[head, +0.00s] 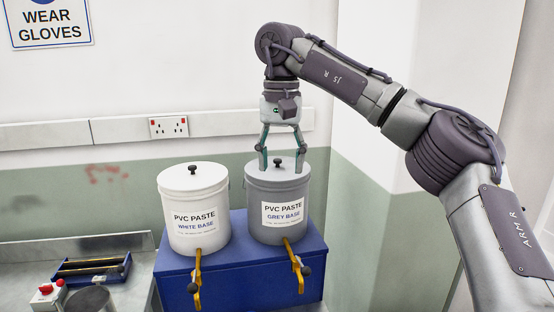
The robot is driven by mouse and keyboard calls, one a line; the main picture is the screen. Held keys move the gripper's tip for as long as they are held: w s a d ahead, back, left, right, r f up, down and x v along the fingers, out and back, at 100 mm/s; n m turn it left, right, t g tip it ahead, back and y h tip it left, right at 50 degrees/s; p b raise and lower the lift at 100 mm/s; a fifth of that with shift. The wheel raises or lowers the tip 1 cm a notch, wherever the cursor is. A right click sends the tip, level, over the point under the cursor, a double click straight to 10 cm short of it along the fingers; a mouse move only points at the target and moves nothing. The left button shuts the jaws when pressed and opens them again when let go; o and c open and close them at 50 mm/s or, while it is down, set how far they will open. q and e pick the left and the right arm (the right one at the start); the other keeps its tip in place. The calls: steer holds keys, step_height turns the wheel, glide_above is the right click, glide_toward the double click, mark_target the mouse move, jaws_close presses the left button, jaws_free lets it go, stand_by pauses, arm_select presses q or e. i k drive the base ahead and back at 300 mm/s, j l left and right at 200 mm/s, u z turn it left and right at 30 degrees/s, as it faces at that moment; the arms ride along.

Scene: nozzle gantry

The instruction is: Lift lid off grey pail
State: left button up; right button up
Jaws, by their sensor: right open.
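The grey pail (258,230), labelled "PVC PASTE GREY BASE", stands upright on a blue stand. Its grey lid (256,174) is on top, with a small black knob (277,162) in the middle. My right gripper (281,166) points straight down over this lid. Its two fingers are apart, one on each side of the knob, with their tips close to the lid's top. I cannot tell whether the tips touch the lid. The gripper holds nothing. My left gripper is not in view.
A white pail (192,228) with its own lid and knob stands close to the left. Both pails have yellow taps at the front of the blue stand (240,284). A wall corner stands to the right. A blue tray (90,268) and a red button box (47,294) are at lower left.

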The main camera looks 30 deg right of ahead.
mark_target(279, 169)
steer(key=i+l, duration=0.4)
steer(key=i, duration=0.15)
steer(key=i+l, duration=0.4)
steer(key=i, duration=0.15)
